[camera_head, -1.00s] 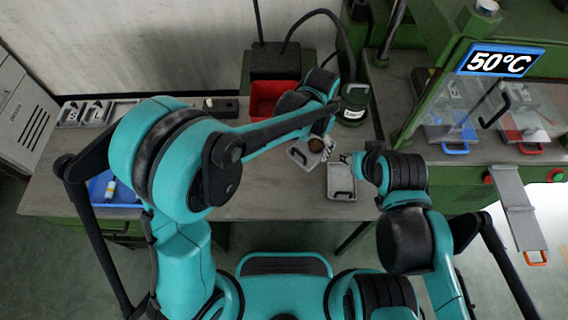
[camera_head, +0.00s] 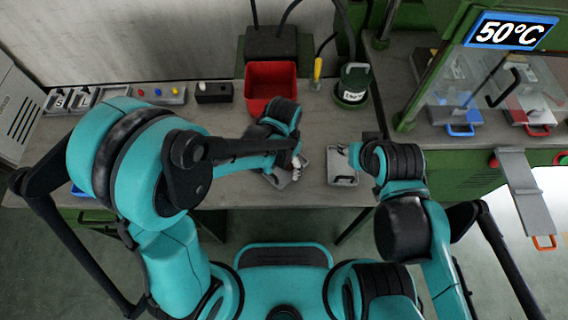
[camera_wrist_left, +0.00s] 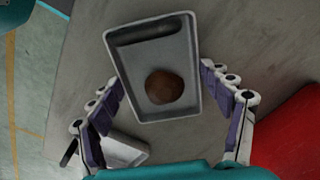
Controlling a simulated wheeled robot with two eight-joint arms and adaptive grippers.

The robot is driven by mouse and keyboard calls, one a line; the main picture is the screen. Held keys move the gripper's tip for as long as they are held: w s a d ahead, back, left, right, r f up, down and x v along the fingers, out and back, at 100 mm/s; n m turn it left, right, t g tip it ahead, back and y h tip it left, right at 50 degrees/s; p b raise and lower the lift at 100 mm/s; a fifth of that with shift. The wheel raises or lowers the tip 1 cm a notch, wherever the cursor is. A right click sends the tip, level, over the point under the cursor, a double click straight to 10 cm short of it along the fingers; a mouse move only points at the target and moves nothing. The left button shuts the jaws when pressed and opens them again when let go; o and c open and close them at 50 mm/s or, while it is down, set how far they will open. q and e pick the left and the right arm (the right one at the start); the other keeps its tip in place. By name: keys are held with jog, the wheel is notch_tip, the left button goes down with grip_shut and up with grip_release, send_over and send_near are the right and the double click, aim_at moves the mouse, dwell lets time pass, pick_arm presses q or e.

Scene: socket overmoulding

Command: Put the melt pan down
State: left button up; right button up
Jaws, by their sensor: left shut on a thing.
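The melt pan (camera_head: 282,178), a shallow grey tray, is at my left gripper (camera_head: 298,166) over the front middle of the bench. In the left wrist view, the pan (camera_wrist_left: 181,98) sits between the two spread fingers of my left gripper (camera_wrist_left: 168,112), which is shut on it. A round brown thing (camera_wrist_left: 163,87) shows over the pan's floor. I cannot tell whether the pan touches the bench. A second grey tray with a handle (camera_head: 342,178) lies to its right; it may be the pale tray in the wrist view. My right gripper (camera_head: 352,152) is beside this tray, its fingers mostly hidden.
A red bin (camera_head: 270,84) stands behind the pan, with a green canister (camera_head: 353,85) and a yellow-handled tool (camera_head: 317,72) to its right. A press with blue- and red-handled trays is at the right. Bench left of the pan is largely hidden by my arm.

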pick_arm(q)
jog(key=shift+f, duration=0.1)
jog(key=o, duration=1.3)
notch_tip(320, 180, up, 12)
jog(key=r+p, duration=0.1)
jog(key=p, duration=0.4)
jog(key=s+a+r+n+t, duration=0.1)
jog(key=a+r+n+t, duration=0.1)
jog(key=a, duration=0.4)
jog(key=s+a+r+n+t, duration=0.2)
jog(key=a+r+n, duration=0.1)
jog(key=a, duration=0.3)
jog(key=s+a+r+n+t, duration=0.1)
jog(key=a+r+n+t, duration=0.2)
jog(key=a, duration=0.3)
jog(key=shift+s+a+r+n, duration=0.1)
jog(key=shift+s+a+n, duration=0.05)
jog(key=shift+a+n, duration=0.3)
